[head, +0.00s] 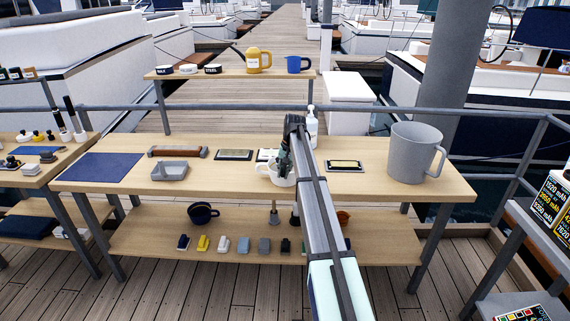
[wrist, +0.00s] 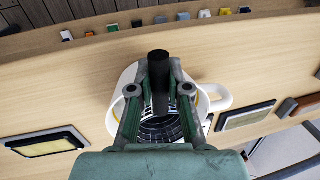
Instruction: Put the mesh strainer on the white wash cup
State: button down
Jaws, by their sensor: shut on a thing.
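The white wash cup (head: 287,181) stands on the table's upper top, partly hidden behind my arm. In the wrist view the white wash cup (wrist: 217,96) shows its handle to the right and its rim on both sides of my gripper. The mesh strainer (wrist: 160,130) is a dark wire grid inside the outline of the cup's mouth, with a dark upright handle between my fingers. My gripper (wrist: 159,85) is shut on the strainer over the cup; in the head view my gripper (head: 284,158) is at the cup. Whether the strainer touches the rim is hidden.
Framed sharpening-stone-like blocks (head: 234,155) and (head: 345,166) lie on either side of the cup. A big grey mug (head: 414,152) stands at the right end. A pump bottle (head: 311,127) stands behind my arm. A grey tray (head: 170,171) and blue mat (head: 101,167) lie left.

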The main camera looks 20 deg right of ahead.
jog(key=shift+f, duration=0.35)
jog(key=c, duration=0.7)
grip_release()
